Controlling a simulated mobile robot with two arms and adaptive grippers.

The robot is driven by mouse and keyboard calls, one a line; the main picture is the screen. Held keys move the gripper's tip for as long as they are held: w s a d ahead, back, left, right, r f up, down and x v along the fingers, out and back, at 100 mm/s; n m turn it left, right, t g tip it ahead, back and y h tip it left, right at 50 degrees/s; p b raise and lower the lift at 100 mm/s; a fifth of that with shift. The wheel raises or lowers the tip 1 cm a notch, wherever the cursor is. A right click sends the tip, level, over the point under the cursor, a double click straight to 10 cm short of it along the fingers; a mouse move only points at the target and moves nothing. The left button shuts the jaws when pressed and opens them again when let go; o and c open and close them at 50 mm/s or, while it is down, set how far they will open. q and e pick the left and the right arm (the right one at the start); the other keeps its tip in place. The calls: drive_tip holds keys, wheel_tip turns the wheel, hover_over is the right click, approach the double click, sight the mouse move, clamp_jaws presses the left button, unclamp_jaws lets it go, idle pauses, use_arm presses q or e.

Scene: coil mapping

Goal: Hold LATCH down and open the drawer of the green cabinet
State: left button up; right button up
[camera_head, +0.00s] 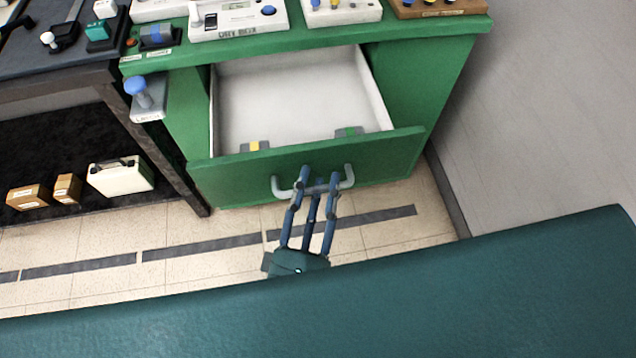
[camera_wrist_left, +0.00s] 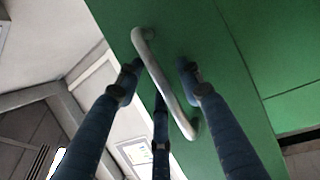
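The green cabinet (camera_head: 452,85) has its drawer (camera_head: 290,95) pulled well out; the pale inside shows, with a yellow-marked grey piece (camera_head: 255,146) and a green-marked one (camera_head: 349,132) just behind the front. The latch, a blue knob (camera_head: 136,85) on a grey labelled plate, sits at the cabinet's left side; nothing touches it. My left gripper (camera_head: 318,182) is at the grey drawer handle (camera_head: 348,178), its fingers around the bar. In the left wrist view the handle (camera_wrist_left: 168,78) passes between the fingers; whether they clamp it is unclear. My right gripper is out of view.
Small devices stand on the cabinet top, among them a white box labelled DRY BOX (camera_head: 238,20). A dark table (camera_head: 60,75) stands to the left, with a white case (camera_head: 120,177) and brown boxes (camera_head: 28,197) below. Floor (camera_head: 180,225) shows in front of the drawer.

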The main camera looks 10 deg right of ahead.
use_arm(q)
drive_tip(key=v, duration=1.2)
idle(0.4)
